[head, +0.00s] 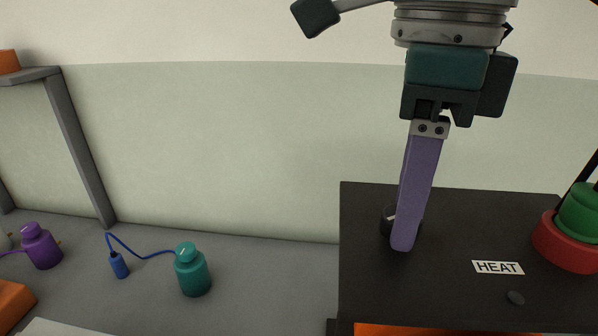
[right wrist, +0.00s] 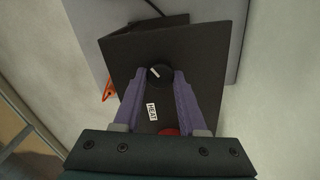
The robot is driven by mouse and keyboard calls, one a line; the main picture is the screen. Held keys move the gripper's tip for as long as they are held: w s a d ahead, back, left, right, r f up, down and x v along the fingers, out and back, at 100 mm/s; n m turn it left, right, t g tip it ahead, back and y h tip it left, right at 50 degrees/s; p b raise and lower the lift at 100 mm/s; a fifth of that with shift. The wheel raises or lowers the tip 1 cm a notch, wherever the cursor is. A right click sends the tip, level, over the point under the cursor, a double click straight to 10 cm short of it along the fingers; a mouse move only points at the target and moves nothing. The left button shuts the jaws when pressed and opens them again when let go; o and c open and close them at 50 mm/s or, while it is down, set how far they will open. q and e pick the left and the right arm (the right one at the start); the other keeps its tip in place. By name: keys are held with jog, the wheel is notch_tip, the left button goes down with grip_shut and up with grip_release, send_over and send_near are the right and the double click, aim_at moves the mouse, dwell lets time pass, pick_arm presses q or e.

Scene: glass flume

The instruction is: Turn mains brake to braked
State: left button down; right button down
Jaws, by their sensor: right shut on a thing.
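A round black knob (head: 388,222) with a white pointer mark stands on top of a dark box (head: 365,290). In the right wrist view the knob (right wrist: 160,74) sits between my two purple fingertips, its pointer mark slanted to the upper left. My right gripper (head: 402,244) reaches down from above and is shut on this knob; in the head view its fingers hide the knob's right part. A white HEAT label (head: 498,268) lies on the box to the right of the knob. I see no label naming a mains brake. My left gripper is out of view.
A red base with a green top (head: 578,215) stands on the box at the right. On the grey bench are a teal bottle (head: 192,270), a small blue cylinder (head: 119,265) on a cord and a purple bottle (head: 41,246). A grey shelf (head: 75,150) is at the left.

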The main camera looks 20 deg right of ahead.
jog(key=m+b, duration=0.1)
jog(key=m, duration=0.3)
jog(key=shift+m+b, duration=0.35)
jog(key=shift+m, duration=0.65)
jog(key=shift+c, duration=2.3)
grip_release()
notch_tip(320, 180, up, 10)
jog(key=p, duration=0.7)
